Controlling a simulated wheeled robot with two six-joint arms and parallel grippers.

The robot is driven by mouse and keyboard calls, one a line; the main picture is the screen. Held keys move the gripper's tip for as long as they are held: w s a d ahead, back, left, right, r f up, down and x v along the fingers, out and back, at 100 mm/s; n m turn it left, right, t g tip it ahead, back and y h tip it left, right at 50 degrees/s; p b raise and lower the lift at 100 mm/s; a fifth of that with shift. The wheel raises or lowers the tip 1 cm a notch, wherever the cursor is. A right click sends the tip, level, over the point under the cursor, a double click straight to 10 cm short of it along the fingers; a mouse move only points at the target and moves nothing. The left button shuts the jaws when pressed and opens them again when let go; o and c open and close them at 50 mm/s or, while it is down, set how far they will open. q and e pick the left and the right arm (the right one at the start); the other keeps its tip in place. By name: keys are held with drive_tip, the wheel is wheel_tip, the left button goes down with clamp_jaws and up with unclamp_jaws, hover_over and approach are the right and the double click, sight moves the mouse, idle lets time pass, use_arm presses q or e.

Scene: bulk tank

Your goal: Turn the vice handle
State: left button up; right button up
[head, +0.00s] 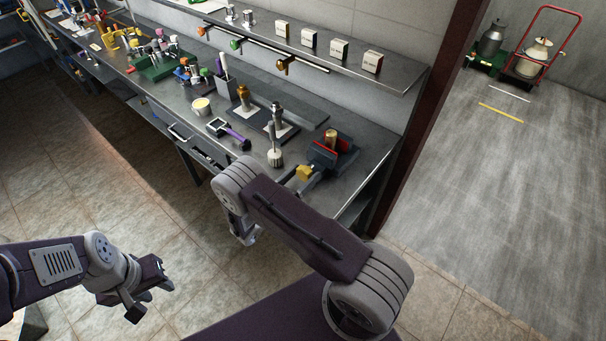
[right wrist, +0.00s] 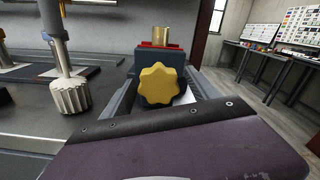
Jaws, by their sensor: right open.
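The vice (head: 322,158) stands at the near right end of the workbench, dark with red jaws and a brass piece between them. Its handle is a yellow lobed knob (head: 304,172) on the near side. In the right wrist view the knob (right wrist: 159,84) faces me near the middle, with the vice behind it. My left gripper (head: 152,297) is open and empty above the floor.
A metal tool with a ribbed end (head: 275,157) stands left of the vice, with brass and steel fittings (head: 244,97) behind. A shelf (head: 330,55) with small boxes overhangs the bench back. A dark post (head: 437,100) rises beyond the bench end.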

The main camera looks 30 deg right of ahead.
drive_tip(key=shift+a, duration=0.1)
drive_tip(key=shift+w, duration=0.1)
drive_tip(key=c, duration=1.4)
drive_tip(key=shift+o, duration=0.2)
